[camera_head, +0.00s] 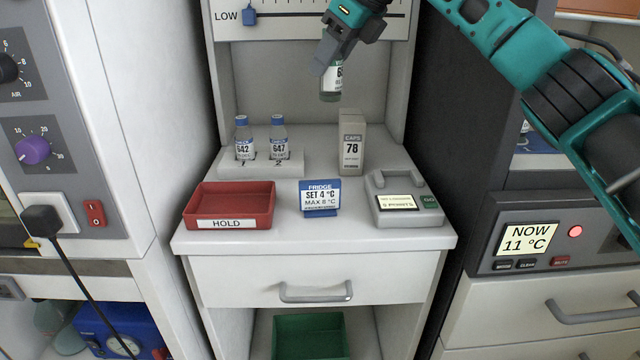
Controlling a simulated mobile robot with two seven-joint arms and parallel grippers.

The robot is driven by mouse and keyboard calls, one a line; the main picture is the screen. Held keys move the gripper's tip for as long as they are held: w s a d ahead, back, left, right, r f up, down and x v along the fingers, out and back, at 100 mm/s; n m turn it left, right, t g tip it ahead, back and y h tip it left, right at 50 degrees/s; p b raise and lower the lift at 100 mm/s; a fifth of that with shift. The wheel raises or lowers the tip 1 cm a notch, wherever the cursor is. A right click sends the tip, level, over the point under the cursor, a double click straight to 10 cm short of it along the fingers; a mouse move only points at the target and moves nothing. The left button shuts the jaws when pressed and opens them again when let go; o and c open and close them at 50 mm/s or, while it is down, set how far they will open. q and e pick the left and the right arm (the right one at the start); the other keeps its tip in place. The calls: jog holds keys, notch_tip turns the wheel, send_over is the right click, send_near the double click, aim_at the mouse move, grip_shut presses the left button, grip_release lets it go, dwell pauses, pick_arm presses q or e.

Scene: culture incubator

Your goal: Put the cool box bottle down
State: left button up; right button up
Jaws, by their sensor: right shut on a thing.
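My right gripper (328,62) is shut on a bottle (331,84) with a white label and holds it upright, raised above the back of the white worktop. The label is partly hidden by the fingers. Two blue-capped bottles, 642 (243,140) and 647 (278,138), stand in the white rack (284,168) marked 1 and 2. A red HOLD tray (259,196) lies empty at the front left of the worktop. My left gripper does not show.
A blue FRIDGE card (320,198) reads SET 4 °C, MAX 8 °C. A CAPS box (352,149) stands behind a small device (401,200) on the right. At right, a panel (530,240) reads NOW 11 °C beside a red light. A green bin (310,336) sits below the drawer.

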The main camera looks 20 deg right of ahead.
notch_tip(320, 180, down, 19)
jog(key=b, duration=0.5)
jog(key=shift+r, duration=0.15)
jog(key=o, duration=0.6)
jog(key=shift+f, duration=0.2)
jog(key=o, duration=0.5)
